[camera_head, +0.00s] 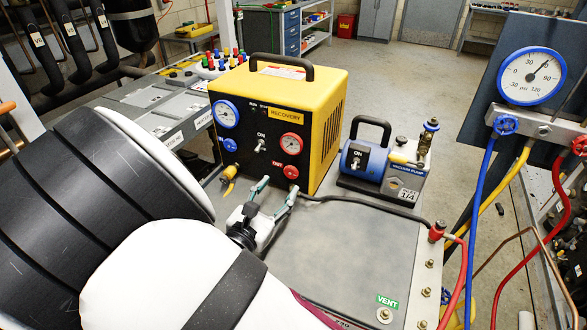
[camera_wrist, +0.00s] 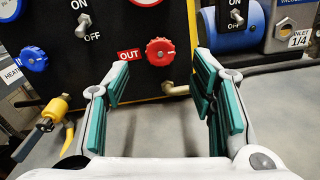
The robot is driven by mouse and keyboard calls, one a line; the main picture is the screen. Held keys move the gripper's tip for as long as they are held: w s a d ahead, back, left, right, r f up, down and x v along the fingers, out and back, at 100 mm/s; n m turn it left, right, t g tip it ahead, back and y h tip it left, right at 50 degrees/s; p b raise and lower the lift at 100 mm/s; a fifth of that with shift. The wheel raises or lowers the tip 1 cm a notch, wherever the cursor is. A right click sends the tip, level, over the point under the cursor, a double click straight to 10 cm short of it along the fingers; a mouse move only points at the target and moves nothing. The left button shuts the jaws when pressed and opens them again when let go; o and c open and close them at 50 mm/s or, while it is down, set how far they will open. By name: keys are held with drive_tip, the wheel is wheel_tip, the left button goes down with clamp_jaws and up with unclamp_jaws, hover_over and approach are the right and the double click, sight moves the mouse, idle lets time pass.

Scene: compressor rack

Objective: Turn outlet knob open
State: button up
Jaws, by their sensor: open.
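The outlet knob is the red round knob (camera_wrist: 160,51) beside the red OUT label (camera_wrist: 129,55) on the black front panel of the yellow recovery machine (camera_head: 320,95). In the head view the red knob (camera_head: 291,172) sits at the panel's lower right. My gripper (camera_head: 276,188) is open and empty, in front of the panel's lower part. In the wrist view its teal-padded fingers (camera_wrist: 161,78) stand apart, with the knob between and beyond their tips. The fingers appear apart from the knob. Nothing hides its face in the wrist view.
A blue knob (camera_wrist: 33,59), a yellow valve fitting (camera_wrist: 45,118) and an ON/OFF switch (camera_wrist: 83,24) share the panel. A vacuum pump (camera_head: 385,165) stands right of the machine. A black hose (camera_head: 380,208) leaves from below the knob.

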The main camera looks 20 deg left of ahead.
sight(290, 173)
drive_tip(key=w, duration=0.6)
drive_tip(key=shift+d, duration=0.4)
drive_tip(key=c, duration=1.1)
